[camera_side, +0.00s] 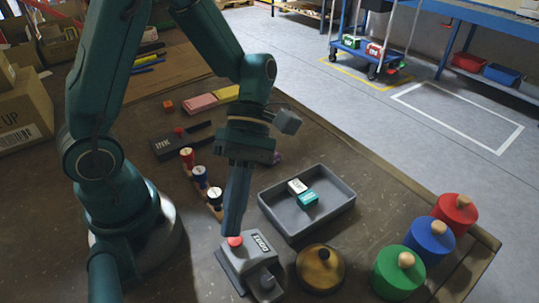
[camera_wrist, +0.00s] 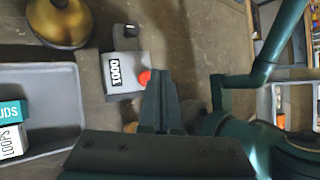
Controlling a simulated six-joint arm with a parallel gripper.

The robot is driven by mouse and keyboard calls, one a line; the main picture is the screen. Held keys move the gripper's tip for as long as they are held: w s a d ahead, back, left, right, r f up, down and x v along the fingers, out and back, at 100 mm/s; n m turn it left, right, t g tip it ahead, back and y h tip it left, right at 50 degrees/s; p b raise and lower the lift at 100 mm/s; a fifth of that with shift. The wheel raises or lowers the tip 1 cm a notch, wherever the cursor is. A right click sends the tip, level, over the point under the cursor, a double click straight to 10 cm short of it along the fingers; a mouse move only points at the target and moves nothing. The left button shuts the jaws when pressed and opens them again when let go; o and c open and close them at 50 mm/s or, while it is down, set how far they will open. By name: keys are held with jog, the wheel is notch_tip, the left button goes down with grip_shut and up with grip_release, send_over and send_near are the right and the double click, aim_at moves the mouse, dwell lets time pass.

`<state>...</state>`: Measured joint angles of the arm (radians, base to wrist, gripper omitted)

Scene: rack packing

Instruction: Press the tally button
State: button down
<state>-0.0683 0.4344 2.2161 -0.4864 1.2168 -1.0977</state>
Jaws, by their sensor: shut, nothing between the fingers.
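The tally counter (camera_side: 248,262) is a grey box with a small digit display and a grey knob, standing on the table near the front. Its red tally button (camera_side: 235,241) is on top, directly under my fingertips. My gripper (camera_side: 232,230) points down, shut and empty, with its tips at the button; I cannot tell whether they touch or press it. In the wrist view the red button (camera_wrist: 144,77) shows just beside the tips of my gripper (camera_wrist: 160,76), partly hidden by them. The counter (camera_wrist: 125,72) shows its display there.
A grey tray (camera_side: 333,222) with a white and a teal box lies right of the counter. A brass-coloured dome (camera_side: 320,268) stands close beside it. Red, blue and green knobbed cylinders (camera_side: 402,270) stand at the right edge. Several stamps (camera_side: 200,175) stand in a rack behind my gripper.

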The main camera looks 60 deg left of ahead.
jog(key=shift+f, duration=0.1)
dwell(0.7)
jog(key=shift+f, duration=0.3)
jog(key=shift+f, duration=0.5)
dwell(0.7)
jog(key=shift+r, duration=0.9)
jog(key=shift+r, duration=2.55)
